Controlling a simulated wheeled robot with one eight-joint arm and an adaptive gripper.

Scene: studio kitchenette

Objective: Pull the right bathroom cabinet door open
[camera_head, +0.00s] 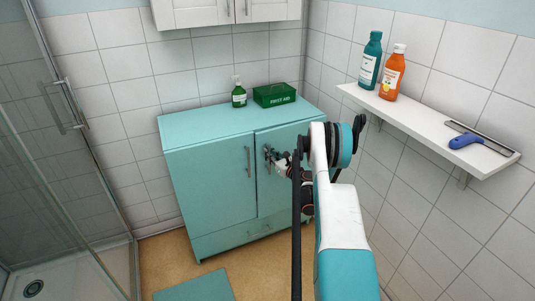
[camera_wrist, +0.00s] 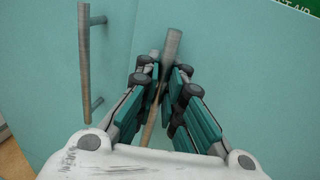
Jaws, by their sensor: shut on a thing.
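The teal bathroom cabinet (camera_head: 205,122) stands against the tiled wall, with a left door (camera_head: 212,190) and a right door (camera_head: 270,192). My gripper (camera_head: 270,158) is at the upper part of the right door. In the wrist view my gripper (camera_wrist: 162,75) is shut around the right door's metal bar handle (camera_wrist: 172,44), whose upper end sticks out above the fingers. The lower part of that handle is partly hidden between the fingers. My arm hides the right edge of the right door in the head view. I cannot tell for sure whether the door stands slightly ajar.
The left door's handle (camera_wrist: 86,60) is beside my fingers. A green soap bottle (camera_head: 239,93) and a first aid box (camera_head: 274,94) stand on the cabinet. A wall shelf (camera_head: 420,118) holds bottles and a squeegee. A glass shower is left; a teal mat (camera_head: 197,287) lies on the floor.

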